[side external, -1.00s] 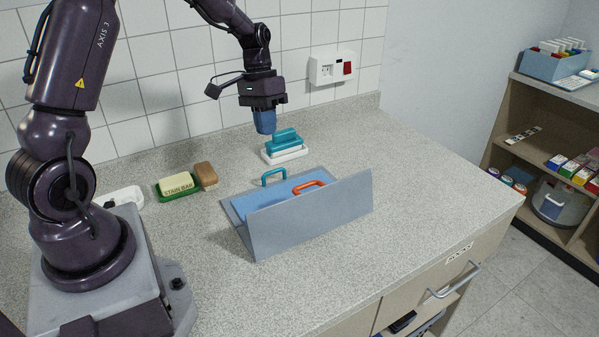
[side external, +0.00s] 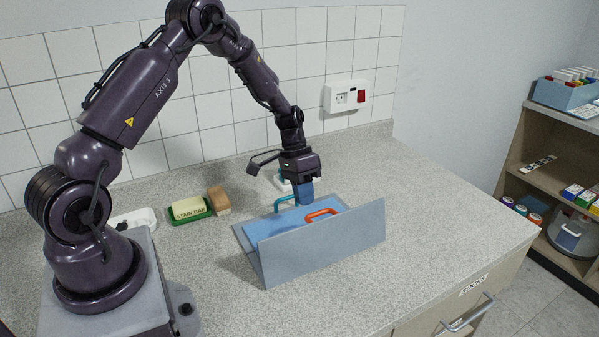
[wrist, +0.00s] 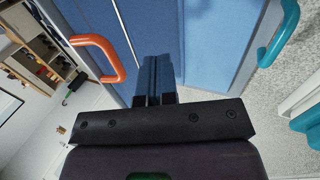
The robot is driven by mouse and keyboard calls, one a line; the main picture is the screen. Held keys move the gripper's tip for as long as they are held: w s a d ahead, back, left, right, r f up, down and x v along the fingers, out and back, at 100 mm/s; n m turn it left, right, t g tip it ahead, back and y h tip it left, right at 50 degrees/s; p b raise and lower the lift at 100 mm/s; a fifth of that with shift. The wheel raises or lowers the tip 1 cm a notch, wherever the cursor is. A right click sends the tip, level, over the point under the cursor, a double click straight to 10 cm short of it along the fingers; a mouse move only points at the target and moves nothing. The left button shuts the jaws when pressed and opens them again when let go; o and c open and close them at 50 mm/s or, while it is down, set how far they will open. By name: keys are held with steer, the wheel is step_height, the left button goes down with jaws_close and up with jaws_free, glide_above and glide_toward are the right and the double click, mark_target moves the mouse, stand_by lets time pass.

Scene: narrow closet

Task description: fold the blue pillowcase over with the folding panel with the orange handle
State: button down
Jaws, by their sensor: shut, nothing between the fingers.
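The blue pillowcase (side external: 270,226) lies on the grey folding board, partly hidden behind its raised front panel (side external: 325,243). The orange handle (side external: 321,213) shows at this panel, which stands up at a steep tilt. A teal handle (side external: 283,202) is at the board's back left. My gripper (side external: 305,194) has blue fingers, shut and empty, low over the board just behind the orange handle. In the wrist view the fingers (wrist: 155,70) point at the blue cloth (wrist: 155,25), between the orange handle (wrist: 98,55) and the teal handle (wrist: 280,35). I cannot tell whether they touch anything.
A green dish with a stain bar (side external: 188,210) and a brown brush (side external: 219,201) lie left of the board. A white tray (side external: 135,219) is near my base. A wall socket box (side external: 346,97) is behind. The counter to the right is clear.

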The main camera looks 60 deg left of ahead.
mark_target(328, 221)
steer(key=shift+d+r, duration=0.15)
steer(key=shift+d, duration=0.7)
steer(key=shift+d+r, duration=0.1)
steer(key=shift+d, duration=0.7)
steer(key=shift+w+d+r, duration=0.1)
steer(key=shift+d, duration=0.05)
steer(key=shift+d+r+y, duration=0.2)
steer(key=shift+d+y, duration=0.05)
steer(key=shift+y, duration=0.15)
steer(key=d+y, duration=0.1)
steer(key=d, duration=0.1)
steer(key=d+r+y, duration=0.1)
steer(key=d+y, duration=0.1)
steer(key=d+r+y, duration=0.1)
steer(key=d+y, duration=0.1)
steer(key=shift+d+r, duration=0.1)
steer(key=shift+r, duration=0.05)
steer(key=d+f+y, duration=0.2)
steer(key=d+y, duration=0.2)
steer(key=d+f+y, duration=0.2)
steer(key=d+y, duration=0.2)
steer(key=d+f+y, duration=0.1)
steer(key=d+y, duration=0.3)
steer(key=d, duration=0.1)
steer(key=shift+f, duration=0.4)
steer(key=shift+d+f, duration=0.4)
steer(key=shift+f, duration=0.25)
steer(key=shift+d+f, duration=0.35)
steer(key=shift+f, duration=0.3)
